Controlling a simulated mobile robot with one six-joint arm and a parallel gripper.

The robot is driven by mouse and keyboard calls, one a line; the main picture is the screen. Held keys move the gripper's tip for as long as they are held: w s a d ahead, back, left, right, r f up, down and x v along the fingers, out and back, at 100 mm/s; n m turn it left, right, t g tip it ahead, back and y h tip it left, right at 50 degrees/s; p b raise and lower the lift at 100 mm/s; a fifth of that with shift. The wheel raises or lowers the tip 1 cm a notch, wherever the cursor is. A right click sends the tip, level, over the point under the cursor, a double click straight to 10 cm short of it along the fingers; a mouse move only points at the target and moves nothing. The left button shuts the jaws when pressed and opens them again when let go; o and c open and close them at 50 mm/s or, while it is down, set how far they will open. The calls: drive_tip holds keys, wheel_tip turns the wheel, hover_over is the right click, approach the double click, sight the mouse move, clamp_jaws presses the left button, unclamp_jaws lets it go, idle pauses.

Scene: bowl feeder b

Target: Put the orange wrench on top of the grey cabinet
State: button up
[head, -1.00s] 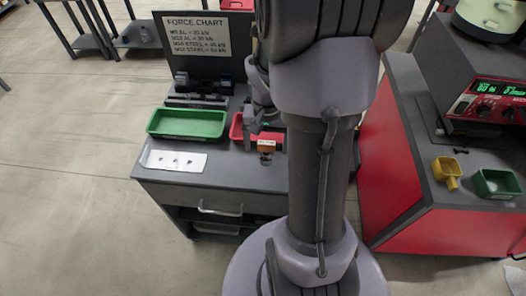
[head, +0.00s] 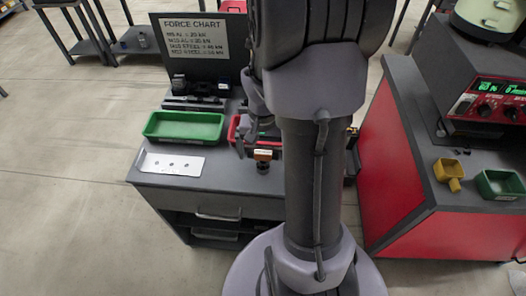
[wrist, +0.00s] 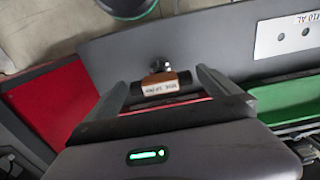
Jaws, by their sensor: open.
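I cannot make out an orange wrench for certain in either view. A small orange-brown block with a printed label (head: 263,155) stands on a dark round-ended piece at the front of the grey bench cabinet (head: 225,178). The labelled block also shows in the wrist view (wrist: 160,87), lying between the lines of my two fingers. My gripper (wrist: 165,88) is open, its fingers apart on either side of the block; I cannot tell the height gap. In the head view my gripper (head: 243,146) is just left of the block, partly hidden by my arm.
A green tray (head: 184,127), a white plate with holes (head: 172,163) and a red tray (head: 233,128), mostly hidden, are on the bench. A force chart panel (head: 200,45) stands behind.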

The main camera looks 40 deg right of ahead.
wheel_tip(320, 180, up, 12)
drive_tip(key=p, duration=0.5)
drive_tip(key=s+a+r+n+t, duration=0.2)
drive_tip(key=a+r, duration=0.2)
drive_tip(key=a, duration=0.4)
drive_tip(key=s+a+r+n+t+y, duration=0.1)
drive_tip(key=s+a+r+t, duration=0.1)
drive_tip(key=a+r, duration=0.3)
drive_tip(key=s+a+r+n+t+y, duration=0.1)
drive_tip(key=s+a+r+n, duration=0.1)
drive_tip(key=a, duration=0.9)
wheel_tip(320, 180, up, 2)
drive_tip(key=shift+s+r+n+t, duration=0.15)
drive_tip(key=shift+s+n+t, duration=0.2)
drive_tip(key=shift+s, duration=0.2)
drive_tip(key=shift+d, duration=0.15)
